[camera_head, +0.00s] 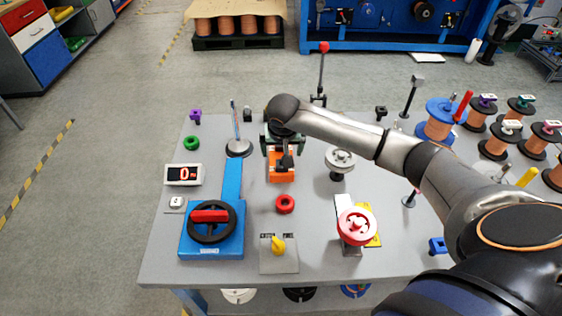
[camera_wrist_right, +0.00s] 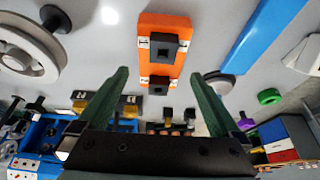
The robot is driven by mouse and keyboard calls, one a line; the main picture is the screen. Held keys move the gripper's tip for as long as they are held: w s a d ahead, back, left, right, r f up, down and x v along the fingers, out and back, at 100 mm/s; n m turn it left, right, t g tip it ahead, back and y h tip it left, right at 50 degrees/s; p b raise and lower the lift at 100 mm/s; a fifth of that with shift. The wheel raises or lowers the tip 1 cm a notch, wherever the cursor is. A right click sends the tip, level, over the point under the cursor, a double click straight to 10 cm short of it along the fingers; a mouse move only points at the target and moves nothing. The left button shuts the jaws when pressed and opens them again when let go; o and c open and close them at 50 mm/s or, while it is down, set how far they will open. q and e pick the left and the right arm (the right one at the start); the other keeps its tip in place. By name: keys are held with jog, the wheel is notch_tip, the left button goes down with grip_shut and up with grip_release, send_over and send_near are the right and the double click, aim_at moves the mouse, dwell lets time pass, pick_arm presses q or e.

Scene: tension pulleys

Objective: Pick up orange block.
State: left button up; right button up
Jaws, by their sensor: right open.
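The orange block (camera_head: 281,176) lies on the grey table, below and slightly in front of my right gripper in the head view. In the right wrist view the orange block (camera_wrist_right: 153,60) shows two black square pieces with white labels on its face. My right gripper (camera_head: 282,147) is open with green fingers. In the wrist view the open right gripper (camera_wrist_right: 159,75) has one finger on each side of the block's lower end, with nothing held. Whether the fingers touch the block cannot be told. My left gripper is not in view.
A blue base with a black wheel (camera_head: 211,222) and blue arm stands left of the block. A red ring (camera_head: 285,204) lies in front. A grey pulley (camera_head: 340,160) and a red-rimmed pulley (camera_head: 357,226) stand to the right. Copper spools (camera_head: 500,144) are at far right.

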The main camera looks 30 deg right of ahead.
jog(key=shift+b+x, duration=0.35)
jog(key=shift+x, duration=2.3)
jog(key=shift+w, duration=0.2)
jog(key=shift+c, duration=0.2)
jog(key=c, duration=1.5)
jog(key=shift+r, duration=0.1)
grip_shut()
jog(key=shift+r, duration=0.1)
